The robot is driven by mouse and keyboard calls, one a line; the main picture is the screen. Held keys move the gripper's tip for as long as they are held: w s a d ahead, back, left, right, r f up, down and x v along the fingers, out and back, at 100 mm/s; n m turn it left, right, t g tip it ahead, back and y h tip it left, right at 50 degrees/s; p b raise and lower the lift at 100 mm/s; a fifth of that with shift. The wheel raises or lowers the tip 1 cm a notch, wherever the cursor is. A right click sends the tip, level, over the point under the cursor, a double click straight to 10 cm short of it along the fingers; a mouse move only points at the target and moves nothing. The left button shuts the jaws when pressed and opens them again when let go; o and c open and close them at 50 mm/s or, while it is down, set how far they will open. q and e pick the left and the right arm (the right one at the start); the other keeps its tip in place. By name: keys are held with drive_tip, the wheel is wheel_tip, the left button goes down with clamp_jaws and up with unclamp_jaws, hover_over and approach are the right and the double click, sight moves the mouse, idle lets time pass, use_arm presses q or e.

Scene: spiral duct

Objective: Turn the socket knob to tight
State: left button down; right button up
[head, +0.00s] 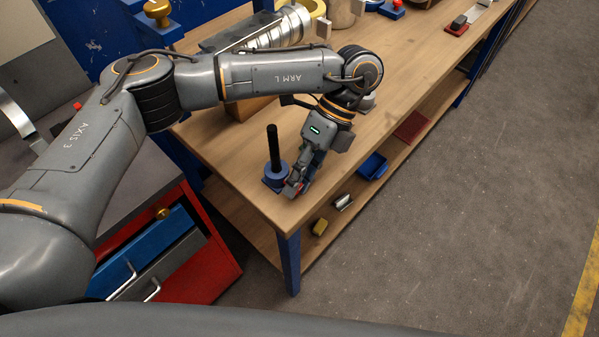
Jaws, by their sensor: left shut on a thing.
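A blue socket (276,173) sits on the wooden bench near its front corner, with a black rod (273,146) standing upright in it. My left gripper (291,189) reaches down from above, low at the right side of the socket. My right gripper is out of view.
The wooden bench (400,90) has a silver spiral duct (285,28) at the back, behind my left arm. A lower shelf holds a blue bin (373,166) and small parts. A red cabinet (212,258) with drawers stands at the left. The floor (460,200) at the right is clear.

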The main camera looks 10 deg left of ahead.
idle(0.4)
use_arm(q)
drive_tip(key=c, duration=1)
unclamp_jaws()
